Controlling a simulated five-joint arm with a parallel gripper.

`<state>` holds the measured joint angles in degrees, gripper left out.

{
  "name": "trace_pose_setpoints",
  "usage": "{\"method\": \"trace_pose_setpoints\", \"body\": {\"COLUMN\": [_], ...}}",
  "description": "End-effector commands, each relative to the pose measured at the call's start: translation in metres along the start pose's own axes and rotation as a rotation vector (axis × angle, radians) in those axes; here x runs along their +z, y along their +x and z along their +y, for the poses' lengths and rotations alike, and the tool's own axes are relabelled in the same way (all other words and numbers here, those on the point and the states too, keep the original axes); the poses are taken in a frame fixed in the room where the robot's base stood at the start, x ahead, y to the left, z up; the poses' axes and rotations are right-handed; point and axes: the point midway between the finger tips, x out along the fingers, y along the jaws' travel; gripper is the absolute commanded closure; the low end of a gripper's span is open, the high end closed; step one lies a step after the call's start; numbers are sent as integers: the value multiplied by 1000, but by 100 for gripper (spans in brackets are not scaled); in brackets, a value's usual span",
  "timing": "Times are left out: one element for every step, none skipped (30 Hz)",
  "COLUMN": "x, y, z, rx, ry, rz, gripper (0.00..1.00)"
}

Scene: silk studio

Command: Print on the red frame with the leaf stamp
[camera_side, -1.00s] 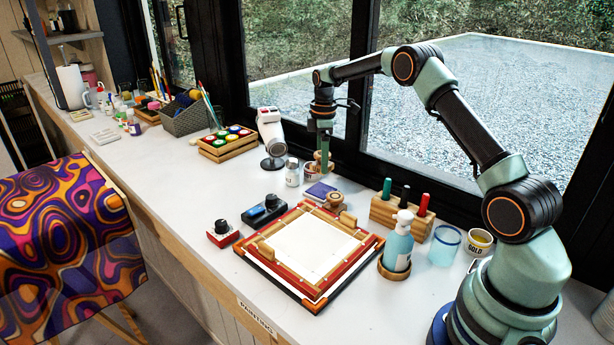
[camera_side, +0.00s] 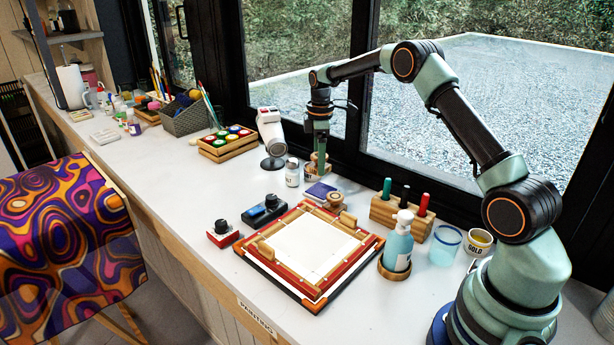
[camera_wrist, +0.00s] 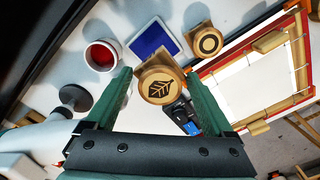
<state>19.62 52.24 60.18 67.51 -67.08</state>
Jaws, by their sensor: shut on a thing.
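The leaf stamp (camera_wrist: 160,86) is a round wooden block with a dark leaf on its face. In the wrist view it sits between the green fingers of my gripper (camera_wrist: 162,90), its leaf showing toward the camera. My gripper (camera_side: 321,166) is shut on it, at the back of the table by the window. In the side view the stamp is small and partly hidden by the fingers. The red frame (camera_side: 355,265) lies flat at the front, with a blank white surface (camera_side: 312,247) inside. The blue ink pad (camera_wrist: 154,41) lies between the stamp and frame.
A round wooden stamp with a ring mark (camera_wrist: 206,40) stands beside the pad. A marker block (camera_side: 385,212) and pump bottle (camera_side: 398,245) stand right of the frame.

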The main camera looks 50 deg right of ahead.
Motion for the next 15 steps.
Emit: {"method": "trace_pose_setpoints", "body": {"x": [-8,-13,-20,-25,-30,-36,-41,-45,-50,-54,-57,-61,-63,-65,-67], "y": [-2,-2,-3,-4,-4,-5,-5,-6,-6,-6,-6,-6,-6,-6,-5], "z": [-10,-16,-25,-33,-41,-53,-62,-71,-84,-93,-103,-116,-125,-135,-148], "rx": [0,0,0,0,0,0,0,0,0,0,0,1,1,1,0], "ry": [-5,-5,-7,-7,-8,-8,-8,-8,-7,-8,-7,-7,-7,-7,-7], "rz": [0,0,0,0,0,0,0,0,0,1,1,1,1,1,1], "gripper": [49,49,49,49,49,49,49,49,49,49,49,49,49,49,49]}}
